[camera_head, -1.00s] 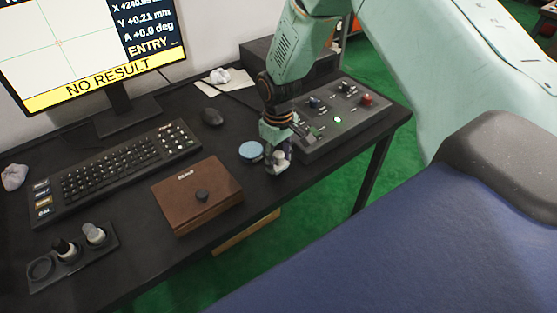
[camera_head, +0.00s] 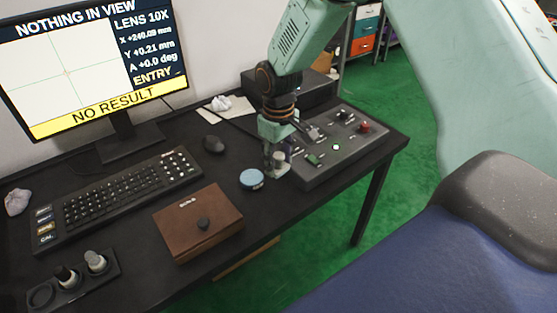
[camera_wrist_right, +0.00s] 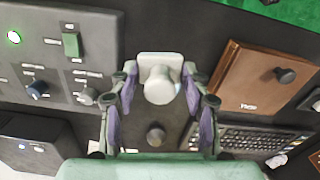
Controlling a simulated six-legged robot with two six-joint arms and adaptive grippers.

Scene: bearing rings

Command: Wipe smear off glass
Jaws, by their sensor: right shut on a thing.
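My right gripper (camera_head: 275,160) is over the table, just left of the control box. In the wrist view its fingers (camera_wrist_right: 160,100) are closed on both sides of a pale round knob (camera_wrist_right: 158,86) with a whitish square piece (camera_wrist_right: 160,62) at its far end. The held thing shows as a small grey-white shape in the head view (camera_head: 279,159). A light-blue round disc (camera_head: 251,179) lies on the table, in front and to the left of the gripper, apart from it. I cannot make out a smear or tell which surface is the glass. My left gripper is not in view.
The control box (camera_head: 335,150) with switches stands beside the gripper.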

